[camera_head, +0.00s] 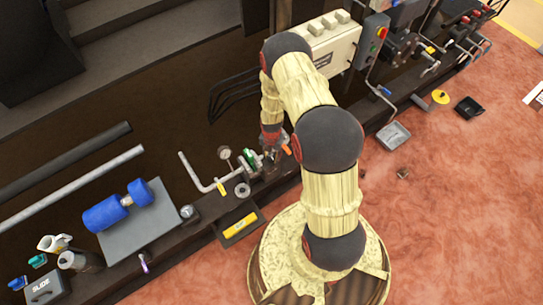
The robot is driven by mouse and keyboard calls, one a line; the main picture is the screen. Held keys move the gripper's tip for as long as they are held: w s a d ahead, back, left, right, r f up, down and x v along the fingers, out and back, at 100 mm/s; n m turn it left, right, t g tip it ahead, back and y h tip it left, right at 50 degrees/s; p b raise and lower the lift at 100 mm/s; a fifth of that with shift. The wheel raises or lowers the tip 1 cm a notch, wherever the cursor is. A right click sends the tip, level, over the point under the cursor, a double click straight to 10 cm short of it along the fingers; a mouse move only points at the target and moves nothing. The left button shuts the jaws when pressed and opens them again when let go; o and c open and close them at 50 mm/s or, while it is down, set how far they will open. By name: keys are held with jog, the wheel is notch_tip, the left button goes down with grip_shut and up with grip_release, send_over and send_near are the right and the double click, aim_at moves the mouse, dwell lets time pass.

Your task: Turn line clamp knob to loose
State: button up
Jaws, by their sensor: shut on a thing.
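My gripper (272,152) is at the end of my arm, low over the pipe and valve assembly (248,172) on the dark bench. It is small in view and partly covered by my arm. It is shut on a part of this assembly, which I take to be the line clamp knob. The knob's shape and setting are hidden by the gripper. An orange piece (286,149) shows just right of the gripper. A green valve part (248,158) and a round gauge (224,153) stand to its left.
A yellow-labelled black tray (240,226) is in front of the bench. A blue motor-like unit (115,207) sits on a grey plate at left.

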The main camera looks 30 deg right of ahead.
aim_at(271, 157)
jog(key=shift+n, duration=0.5)
jog(key=o, duration=1.2)
jog(key=shift+c, duration=0.2)
jog(key=shift+r, duration=0.15)
notch_tip(271, 157, up, 12)
dwell(0.3)
